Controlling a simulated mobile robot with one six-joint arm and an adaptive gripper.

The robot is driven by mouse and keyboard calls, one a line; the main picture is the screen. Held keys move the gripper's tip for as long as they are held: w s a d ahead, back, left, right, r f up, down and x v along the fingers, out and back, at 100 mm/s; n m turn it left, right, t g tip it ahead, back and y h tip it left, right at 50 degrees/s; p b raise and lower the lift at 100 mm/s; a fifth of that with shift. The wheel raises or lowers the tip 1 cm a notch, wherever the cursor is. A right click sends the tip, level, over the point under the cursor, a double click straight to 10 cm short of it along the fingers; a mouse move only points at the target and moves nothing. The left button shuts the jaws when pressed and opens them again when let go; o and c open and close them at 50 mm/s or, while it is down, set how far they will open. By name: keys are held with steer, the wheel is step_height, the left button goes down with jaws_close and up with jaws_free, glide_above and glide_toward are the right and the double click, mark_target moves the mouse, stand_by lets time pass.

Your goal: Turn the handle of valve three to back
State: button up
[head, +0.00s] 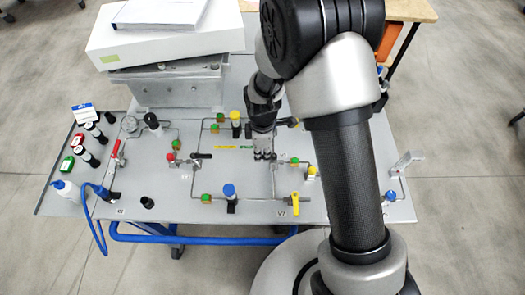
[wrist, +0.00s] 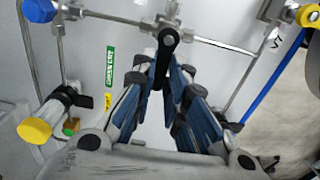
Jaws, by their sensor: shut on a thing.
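My gripper (wrist: 168,75) points down at the panel, its blue-padded fingers closed on both sides of a black valve handle (wrist: 163,60). The handle's round pivot end shows beyond the fingertips, on a metal pipe fitting. In the head view my gripper (head: 264,154) is over the middle of the panel, and the held handle is mostly hidden by it. No label reading valve three is legible on this valve.
The grey panel (head: 165,207) carries thin pipes and several fittings. A black handle (head: 201,156) lies left of my gripper, a yellow handle (head: 295,203) at front right, and a red handle (head: 116,150) at far left. A white box (head: 165,45) stands behind.

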jaws_close()
steer(key=m, duration=0.2)
steer(key=w+m, duration=0.1)
steer(key=shift+w+d+m, duration=0.1)
steer(key=shift+d+m, duration=0.05)
steer(key=shift+m, duration=0.25)
steer(key=m, duration=0.2)
steer(key=w+m, duration=0.1)
steer(key=d+m, duration=0.1)
steer(key=m, duration=0.1)
steer(key=shift+w+m+p, duration=0.2)
steer(key=shift+m+p, duration=0.1)
steer(key=shift+p, duration=0.05)
steer(key=m, duration=0.3)
steer(key=d+m, duration=0.1)
steer(key=shift+w+d, duration=0.1)
steer(key=shift+w, duration=0.25)
steer(key=shift+w+d+m, duration=0.1)
steer(key=shift+d+m, duration=0.25)
steer(key=shift+m, duration=0.8)
steer(key=shift+d+m, duration=0.3)
steer(key=shift+m, duration=0.85)
